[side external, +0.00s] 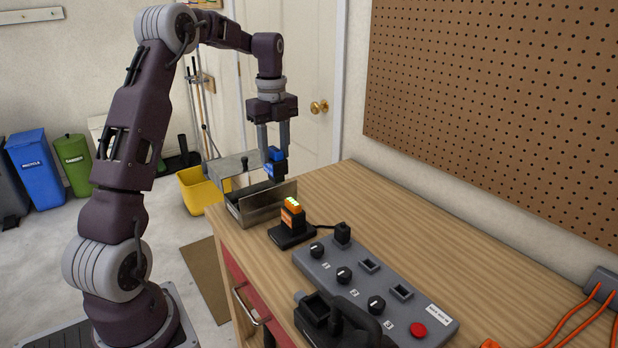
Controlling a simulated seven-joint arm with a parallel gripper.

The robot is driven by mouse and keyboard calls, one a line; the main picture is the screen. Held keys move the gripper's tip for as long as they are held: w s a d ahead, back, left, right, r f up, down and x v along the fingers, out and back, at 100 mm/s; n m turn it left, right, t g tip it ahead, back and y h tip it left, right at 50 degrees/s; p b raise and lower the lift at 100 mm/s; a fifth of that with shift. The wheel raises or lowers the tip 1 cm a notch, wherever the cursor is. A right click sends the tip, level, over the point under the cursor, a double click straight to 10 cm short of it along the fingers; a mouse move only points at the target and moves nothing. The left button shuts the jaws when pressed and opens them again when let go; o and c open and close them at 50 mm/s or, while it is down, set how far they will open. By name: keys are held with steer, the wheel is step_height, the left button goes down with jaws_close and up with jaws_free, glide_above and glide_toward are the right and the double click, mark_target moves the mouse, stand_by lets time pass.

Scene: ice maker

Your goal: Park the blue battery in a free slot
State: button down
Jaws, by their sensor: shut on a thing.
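My gripper (273,146) points down and is shut on the blue battery (275,157). The battery has a blue top and a dark lower part. It is held upright over a metal box (268,205) at the table's far left end. The battery's lower end is close to the box's rim; I cannot tell whether it touches or is inside. The box's interior is mostly hidden by its front wall. An orange-topped battery (293,212) stands in a black dock (291,237) in front of the box.
A grey panel (330,262) with knobs, square sockets, a black plug and a red button (418,330) lies on the wooden table (440,240). A black tool (340,325) sits at the front edge. Orange cables (580,318) lie at right.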

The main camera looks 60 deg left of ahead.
steer(key=s+a, duration=0.4)
steer(key=a, duration=0.7)
step_height(320, 180, down, 12)
steer(key=shift+f, duration=1.25)
stand_by(0.5)
steer(key=c, duration=0.8)
jaws_free()
steer(key=shift+o, duration=0.2)
step_height(320, 180, up, 7)
